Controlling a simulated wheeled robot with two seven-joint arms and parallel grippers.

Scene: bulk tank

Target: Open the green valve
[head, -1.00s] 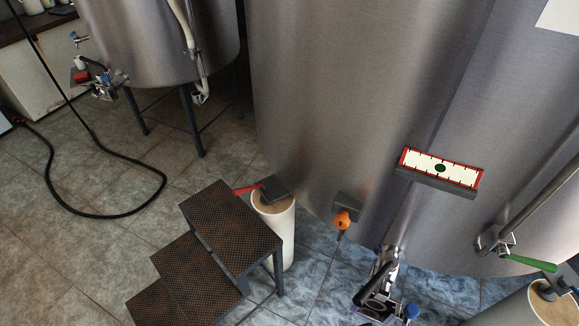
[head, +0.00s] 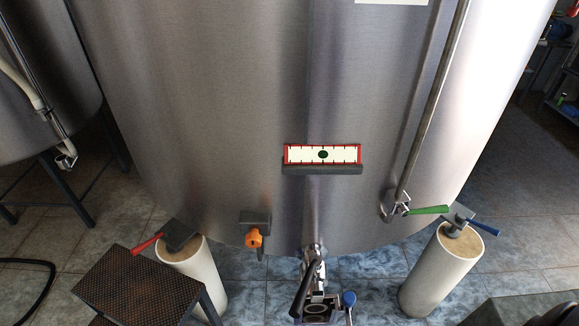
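The green valve handle (head: 428,210) sticks out to the right from a metal valve body (head: 397,207). The valve sits at the foot of a thin vertical pipe (head: 432,100) on the front of the big steel tank (head: 220,90), at its lower right. The handle lies close to horizontal, across the line of the pipe. Neither of my grippers shows in the head view, so the space around the valve is clear of them.
White cylindrical feet (head: 440,270) stand under the tank, with red (head: 147,244) and blue (head: 486,229) handles by their tops. A dark step stool (head: 140,285) stands at lower left. A metal outlet (head: 315,285) juts out at bottom centre. A dark grey surface (head: 520,311) fills the lower right corner.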

